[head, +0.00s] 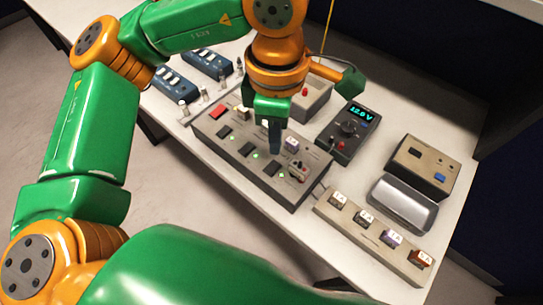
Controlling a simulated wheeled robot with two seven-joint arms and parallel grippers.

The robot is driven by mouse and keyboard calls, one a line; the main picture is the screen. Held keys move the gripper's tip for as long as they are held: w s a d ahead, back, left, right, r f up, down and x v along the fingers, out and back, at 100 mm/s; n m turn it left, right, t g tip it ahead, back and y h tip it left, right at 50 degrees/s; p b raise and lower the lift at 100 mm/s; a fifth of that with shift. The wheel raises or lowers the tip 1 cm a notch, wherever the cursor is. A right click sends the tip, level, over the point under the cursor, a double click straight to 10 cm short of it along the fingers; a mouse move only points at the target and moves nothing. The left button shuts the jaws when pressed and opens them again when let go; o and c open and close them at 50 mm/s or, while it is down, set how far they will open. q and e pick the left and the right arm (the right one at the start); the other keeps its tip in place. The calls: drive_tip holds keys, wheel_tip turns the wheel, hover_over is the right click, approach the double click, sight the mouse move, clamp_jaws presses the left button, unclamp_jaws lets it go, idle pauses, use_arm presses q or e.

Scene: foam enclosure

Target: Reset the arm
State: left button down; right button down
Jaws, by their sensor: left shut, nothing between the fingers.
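My left arm comes in from the left, and its gripper (275,140) hangs pointing down over the control panel (220,150) on the white table. Its fingers are together with nothing visible between them. The fingertips appear just above or at the panel's surface; I cannot tell whether they touch it. The panel has a red button, dark rectangular modules, green lights and a light-coloured block near its right side. The gripper hides part of the panel's back edge. My right gripper is not in view.
A holder strip (372,238) with labelled fuses lies in front, near a grey tray (402,204) and a box with a blue button (424,165). Blue switch units (174,86) stand behind left. A yellow wire hangs at the back.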

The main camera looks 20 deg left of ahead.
use_arm(q)
wheel_tip(320, 180, up, 2)
drive_tip(key=shift+p, duration=0.45)
